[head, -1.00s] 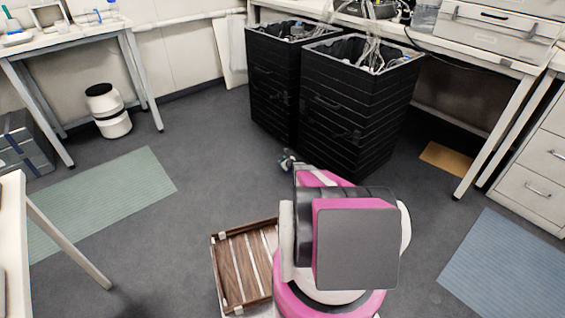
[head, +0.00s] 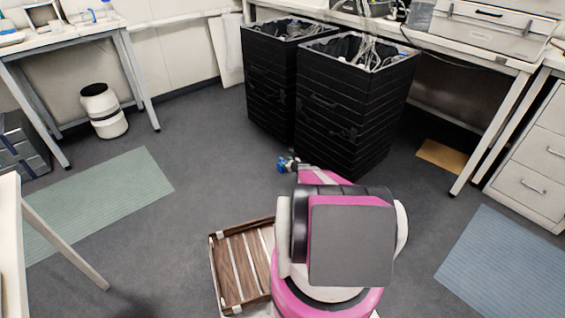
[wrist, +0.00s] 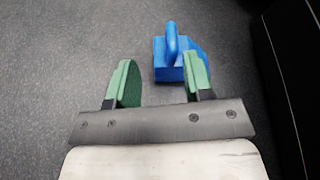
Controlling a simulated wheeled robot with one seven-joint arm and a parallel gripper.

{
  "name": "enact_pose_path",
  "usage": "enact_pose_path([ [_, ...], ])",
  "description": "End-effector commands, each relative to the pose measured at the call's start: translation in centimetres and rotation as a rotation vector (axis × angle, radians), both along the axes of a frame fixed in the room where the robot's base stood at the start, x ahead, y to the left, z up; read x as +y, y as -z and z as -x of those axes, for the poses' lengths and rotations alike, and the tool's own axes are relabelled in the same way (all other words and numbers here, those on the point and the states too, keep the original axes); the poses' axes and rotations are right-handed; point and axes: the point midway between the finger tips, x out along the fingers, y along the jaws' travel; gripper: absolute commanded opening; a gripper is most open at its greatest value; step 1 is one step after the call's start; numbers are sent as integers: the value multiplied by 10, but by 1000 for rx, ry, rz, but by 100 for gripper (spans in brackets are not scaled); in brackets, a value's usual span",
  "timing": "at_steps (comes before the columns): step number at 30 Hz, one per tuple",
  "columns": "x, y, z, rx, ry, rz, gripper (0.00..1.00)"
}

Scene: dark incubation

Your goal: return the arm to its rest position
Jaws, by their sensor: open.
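My gripper (wrist: 158,66) shows in the wrist view with its two green fingers apart and nothing clamped between them. A blue object with an upright handle (wrist: 171,58) shows just beyond the fingertips, nearer the right finger, against the dark floor. I cannot tell whether it touches that finger. In the head view, my gripper (head: 292,164) is small and partly hidden by my pink and grey arm, in front of the black bins. The blue object (head: 283,166) shows beside it. The arm reaches forward, away from the camera.
Two black bins (head: 350,110) filled with cables stand just beyond my gripper. A wooden slatted tray (head: 213,270) lies left of my arm. A white table (head: 10,230) is at the left edge. Open floor with a green mat (head: 100,195) and blue mat (head: 510,250) lies either side.

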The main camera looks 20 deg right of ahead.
Motion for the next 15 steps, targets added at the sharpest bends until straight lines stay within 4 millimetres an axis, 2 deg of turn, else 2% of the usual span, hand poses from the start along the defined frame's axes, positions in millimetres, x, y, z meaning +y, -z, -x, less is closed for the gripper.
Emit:
enact_pose_path([
  [1,-1,-5,9,0,0,0,47],
  [5,-5,-8,19,0,-1,0,47],
  [15,-6,-8,20,0,-1,0,47],
])
